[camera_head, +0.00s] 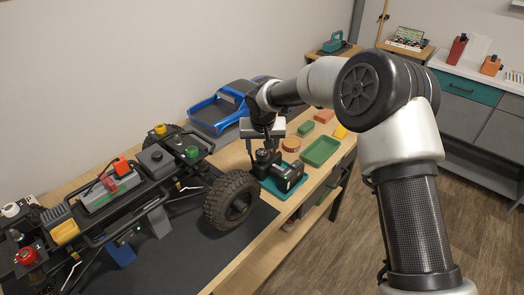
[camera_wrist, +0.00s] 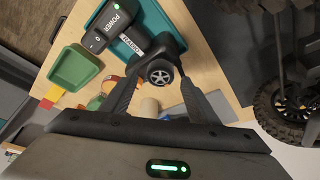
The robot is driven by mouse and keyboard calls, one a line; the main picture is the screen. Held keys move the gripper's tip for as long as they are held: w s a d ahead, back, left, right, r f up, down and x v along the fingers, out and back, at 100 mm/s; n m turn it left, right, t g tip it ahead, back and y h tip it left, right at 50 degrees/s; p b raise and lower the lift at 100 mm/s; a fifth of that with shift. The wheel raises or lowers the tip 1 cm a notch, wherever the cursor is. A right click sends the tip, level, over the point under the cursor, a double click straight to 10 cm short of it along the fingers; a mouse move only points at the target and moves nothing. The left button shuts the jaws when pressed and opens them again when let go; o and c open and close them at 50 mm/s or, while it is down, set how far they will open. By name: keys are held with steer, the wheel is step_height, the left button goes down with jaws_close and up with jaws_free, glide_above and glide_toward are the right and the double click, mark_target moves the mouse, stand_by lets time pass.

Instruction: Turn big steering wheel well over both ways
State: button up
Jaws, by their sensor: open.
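A black transmitter with a POWER label (camera_wrist: 128,38) rests on a teal tray (camera_wrist: 152,14). In the head view the transmitter (camera_head: 289,179) sits on the same tray (camera_head: 270,187) near the workbench's right edge. Its steering wheel (camera_wrist: 162,73) is black with a grey spoked hub and faces my wrist camera. My gripper (camera_wrist: 161,80) is open, with one finger to each side of the wheel; I cannot tell whether either finger touches it. In the head view my gripper (camera_head: 265,146) is over the wheel, partly hiding it.
The crawler chassis (camera_head: 120,190) with a large tyre (camera_head: 232,200) stands close left of the tray. A green dish (camera_head: 321,151), small coloured blocks and a blue body shell (camera_head: 217,112) lie nearby. Open floor (camera_head: 330,240) is to the right of the bench.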

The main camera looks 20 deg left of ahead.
steer(key=shift+w+a+f, duration=0.1)
steer(key=shift+w+f, duration=0.15)
steer(key=shift+f, duration=0.45)
steer(key=c, duration=1)
steer(key=shift+c, duration=0.2)
steer(key=shift+n, duration=0.4)
steer(key=n+p, duration=0.1)
steer(key=n+y+p, duration=0.1)
steer(key=n, duration=0.1)
steer(key=shift+w+d+r+g+y, duration=0.1)
steer(key=shift+d+g+y, duration=0.1)
steer(key=shift+g+y, duration=0.15)
steer(key=shift+w+n+g+y+p, duration=0.1)
steer(key=shift+n+g+y+p, duration=0.45)
steer(key=shift+n, duration=1.55)
